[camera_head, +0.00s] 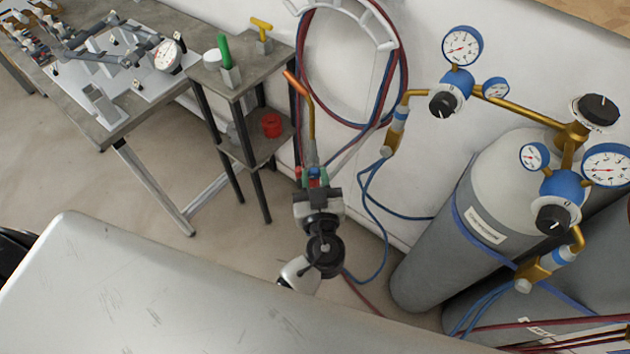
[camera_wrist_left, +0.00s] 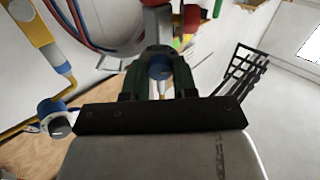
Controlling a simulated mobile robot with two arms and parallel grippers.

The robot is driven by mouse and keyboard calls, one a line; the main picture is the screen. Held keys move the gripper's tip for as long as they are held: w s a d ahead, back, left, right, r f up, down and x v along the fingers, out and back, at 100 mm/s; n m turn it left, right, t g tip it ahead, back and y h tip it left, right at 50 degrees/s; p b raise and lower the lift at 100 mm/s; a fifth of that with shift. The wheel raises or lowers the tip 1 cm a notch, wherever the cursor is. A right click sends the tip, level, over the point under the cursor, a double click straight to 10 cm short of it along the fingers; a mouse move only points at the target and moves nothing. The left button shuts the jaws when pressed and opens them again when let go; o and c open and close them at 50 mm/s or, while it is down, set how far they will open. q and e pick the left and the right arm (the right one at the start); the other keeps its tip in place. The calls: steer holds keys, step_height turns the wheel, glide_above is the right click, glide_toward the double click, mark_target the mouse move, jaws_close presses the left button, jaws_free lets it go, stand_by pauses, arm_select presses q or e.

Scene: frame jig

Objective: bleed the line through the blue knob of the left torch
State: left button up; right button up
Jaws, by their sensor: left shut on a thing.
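The torch (camera_head: 311,120) stands roughly upright near the wall, its copper tip bent to the upper left. Its blue knob (camera_wrist_left: 159,68) shows between the dark green fingers in the left wrist view. In the head view, blue and red parts show at the torch's lower end, partly hidden by my gripper. My left gripper (camera_head: 317,174) reaches up to that lower end and is shut on the blue knob. It also shows in the left wrist view (camera_wrist_left: 160,72). The knob's turned position cannot be read. My right gripper is not in view.
Grey cylinders (camera_head: 430,245) with blue regulators (camera_head: 455,84) and gauges stand at right. Red and blue hoses (camera_head: 405,70) loop on the wall and hang near my arm. A small stand (camera_head: 262,80) and a workbench (camera_head: 80,100) are at left. Open floor lies below them.

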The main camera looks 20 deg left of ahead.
arm_select(q)
steer(key=m+b, duration=0.2)
steer(key=m, duration=0.1)
steer(key=shift+f+m, duration=0.15)
steer(key=shift+m, duration=0.15)
steer(key=shift+d+m+b, duration=0.1)
steer(key=shift+m+b, duration=0.45)
steer(key=shift+m, duration=0.35)
steer(key=m, duration=0.2)
steer(key=shift+m, duration=0.4)
steer(key=m, duration=0.8)
steer(key=shift+m+p, duration=0.3)
steer(key=shift+p, duration=0.05)
steer(key=shift+m, duration=0.8)
steer(key=shift+p, duration=0.3)
